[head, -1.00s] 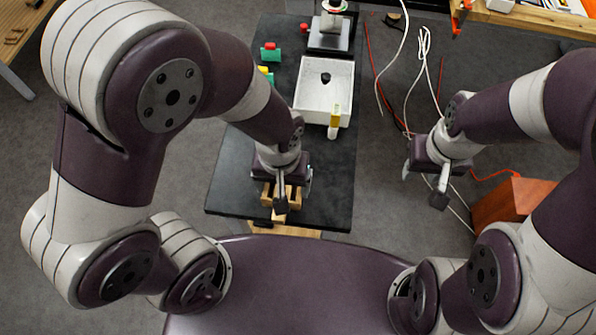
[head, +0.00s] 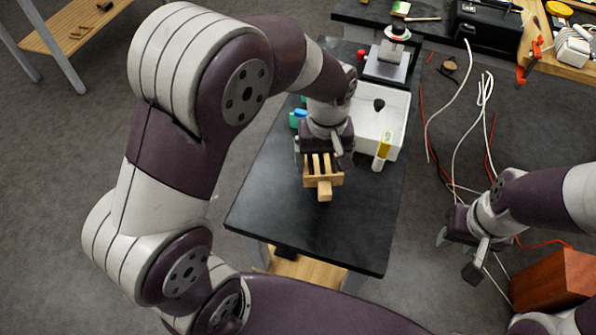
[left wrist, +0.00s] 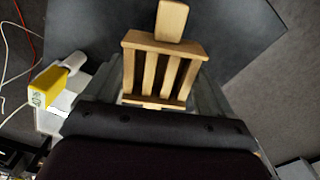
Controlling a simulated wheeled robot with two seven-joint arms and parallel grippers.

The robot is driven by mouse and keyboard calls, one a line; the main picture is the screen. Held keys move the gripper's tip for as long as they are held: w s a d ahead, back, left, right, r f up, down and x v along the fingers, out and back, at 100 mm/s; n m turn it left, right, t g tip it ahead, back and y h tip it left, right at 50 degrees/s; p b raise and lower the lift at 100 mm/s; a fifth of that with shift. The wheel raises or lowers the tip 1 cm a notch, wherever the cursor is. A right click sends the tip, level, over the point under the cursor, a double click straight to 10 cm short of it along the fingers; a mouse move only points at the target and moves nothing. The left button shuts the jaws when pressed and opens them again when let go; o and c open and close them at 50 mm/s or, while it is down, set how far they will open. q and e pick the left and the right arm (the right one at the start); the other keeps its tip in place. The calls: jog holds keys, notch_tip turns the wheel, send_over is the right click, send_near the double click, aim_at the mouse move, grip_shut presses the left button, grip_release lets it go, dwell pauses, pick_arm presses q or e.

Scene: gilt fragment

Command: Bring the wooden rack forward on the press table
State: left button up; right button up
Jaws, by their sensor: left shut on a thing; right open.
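The wooden rack (head: 325,182) is a small light-wood frame with upright slats and a block-like handle. It is over the black press table (head: 300,225), left of the white basin. My left gripper (head: 324,160) is shut on it, its fingers at the rack's two sides. In the left wrist view the rack (left wrist: 160,72) sits between the fingers, its handle pointing away. I cannot tell whether the rack touches the tabletop. My right gripper (head: 462,255) is open and empty, off the table to the right.
The white basin (head: 393,140), with a yellow-and-white bottle (head: 382,152) by its front corner, stands right of the rack. Small green and blue items (head: 298,118) lie behind my left gripper. The table's front part is bare. Cables and an orange-brown box (head: 553,282) are on the right.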

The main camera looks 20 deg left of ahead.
pick_arm(q)
jog(key=a+f, duration=0.2)
jog(key=a, duration=0.1)
jog(key=w+a+f, duration=0.1)
jog(key=a, duration=0.1)
jog(key=shift+a+f, duration=0.15)
jog(key=shift+a, duration=0.05)
jog(key=shift+a+f, duration=0.1)
jog(key=shift+f, duration=2)
jog(key=o, duration=0.9)
jog(key=shift+f, duration=0.15)
notch_tip(320, 180, up, 12)
jog(key=s+a+f+m, duration=0.1)
jog(key=s, duration=0.2)
jog(key=s+a+f+m+t, duration=0.1)
jog(key=s+m, duration=0.1)
jog(key=s, duration=0.1)
jog(key=s+a+f+m, duration=0.1)
jog(key=s+f, duration=0.1)
jog(key=s, duration=0.1)
jog(key=shift+s+m+p, duration=0.25)
jog(key=shift+m+p, duration=0.15)
